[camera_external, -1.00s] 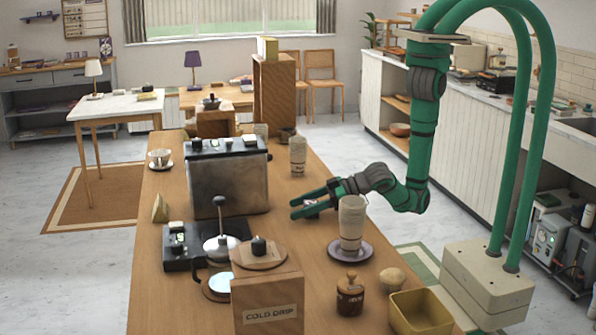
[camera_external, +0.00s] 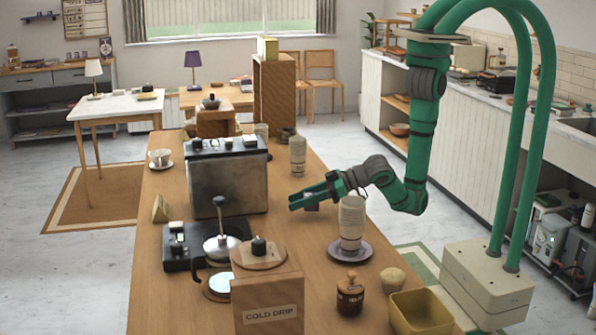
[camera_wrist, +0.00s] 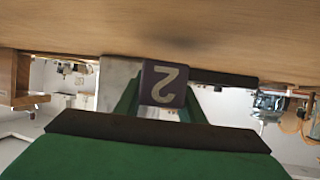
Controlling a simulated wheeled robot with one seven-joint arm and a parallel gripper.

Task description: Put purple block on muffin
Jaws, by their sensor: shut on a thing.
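My gripper (camera_external: 308,201) is shut on the purple block (camera_wrist: 163,83), a small dark purple cube with a pale "2" on the face toward the wrist camera. In the external view the block (camera_external: 311,207) is small and partly hidden between the green fingers. The gripper is over the right half of the wooden counter, behind and left of a stack of cups. The muffin (camera_external: 391,280) is a small beige rounded thing near the counter's front right. It stands apart from the gripper, nearer the external camera, and cannot be made out in the wrist view.
The cup stack (camera_external: 351,225) on a purple saucer (camera_external: 366,251) stands between gripper and muffin. A brown jar (camera_external: 350,295) and a yellow bin (camera_external: 420,312) flank the muffin. The coffee machine (camera_external: 229,185) is left of the gripper. Counter between them is clear.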

